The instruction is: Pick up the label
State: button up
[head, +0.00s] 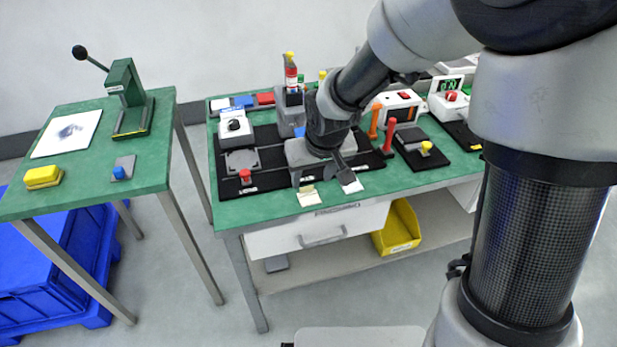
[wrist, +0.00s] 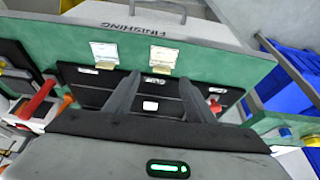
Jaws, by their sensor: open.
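Two small label pieces lie at the front edge of the green bench. The cream label (head: 307,197) is on the left in the head view and shows in the wrist view (wrist: 163,57). The whiter label (head: 352,186) is to its right, and it also shows in the wrist view (wrist: 104,51). My gripper (head: 320,176) is open and empty, low over the front of the bench. In the wrist view its fingertips (wrist: 160,77) point toward the cream label, which appears just beyond the gap between them. I cannot tell the exact height of the fingers above the bench.
A black mat (head: 262,180) with a red knob (head: 245,176) lies beside my gripper. Red and orange handles (head: 389,134) stand to the right. A drawer (head: 320,230) and a yellow bin (head: 398,228) are below the front edge. A side table (head: 75,195) stands left, across a gap.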

aim_at(307, 190)
jog(key=b+x, duration=0.1)
jog(key=x, duration=0.2)
jog(key=b+x, duration=0.1)
jog(key=x, duration=0.2)
jog(key=shift+a+r, duration=0.1)
jog(key=shift+a, duration=0.1)
jog(key=c, duration=0.8)
